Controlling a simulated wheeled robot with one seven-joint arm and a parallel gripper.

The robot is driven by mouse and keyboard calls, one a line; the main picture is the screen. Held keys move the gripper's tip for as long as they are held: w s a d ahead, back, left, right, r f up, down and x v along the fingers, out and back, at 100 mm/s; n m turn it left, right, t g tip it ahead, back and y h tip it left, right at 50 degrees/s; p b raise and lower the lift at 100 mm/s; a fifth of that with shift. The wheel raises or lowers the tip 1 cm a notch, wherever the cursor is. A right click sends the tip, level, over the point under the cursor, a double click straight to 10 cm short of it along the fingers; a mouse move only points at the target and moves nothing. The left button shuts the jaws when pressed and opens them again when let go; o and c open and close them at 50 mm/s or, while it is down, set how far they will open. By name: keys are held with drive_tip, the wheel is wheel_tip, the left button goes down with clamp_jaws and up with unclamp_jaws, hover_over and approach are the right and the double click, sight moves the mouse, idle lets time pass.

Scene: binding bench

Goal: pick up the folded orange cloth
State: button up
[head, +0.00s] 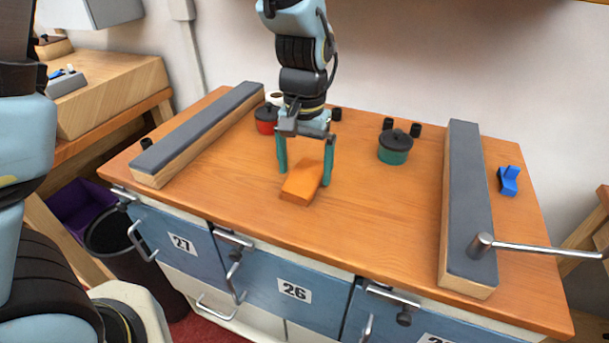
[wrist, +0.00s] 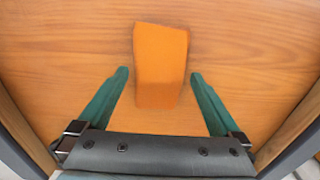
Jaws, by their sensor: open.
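The folded orange cloth (head: 302,182) lies on the wooden bench top, near the middle toward the front edge. It is a small block-like shape. My gripper (head: 304,178) is open above the bench, its two green fingers on either side of the cloth's far part. In the wrist view the cloth (wrist: 161,65) lies ahead of and partly between the open fingertips (wrist: 159,73), with a gap on each side. Nothing is held. I cannot tell exactly how high the fingertips are above the bench.
Long grey-topped blocks flank the bench top (head: 375,205) at left (head: 200,132) and right (head: 463,200). A red pot (head: 266,124) and a green pot (head: 394,150) stand behind. A blue object (head: 509,181) lies at far right.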

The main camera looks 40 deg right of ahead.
sight(305, 175)
drive_tip(key=shift+f, duration=0.6)
drive_tip(key=c, duration=1.2)
wheel_tip(305, 175, up, 10)
drive_tip(key=shift+r+b, duration=0.1)
drive_tip(key=shift+b, duration=0.45)
drive_tip(key=shift+c, duration=0.3)
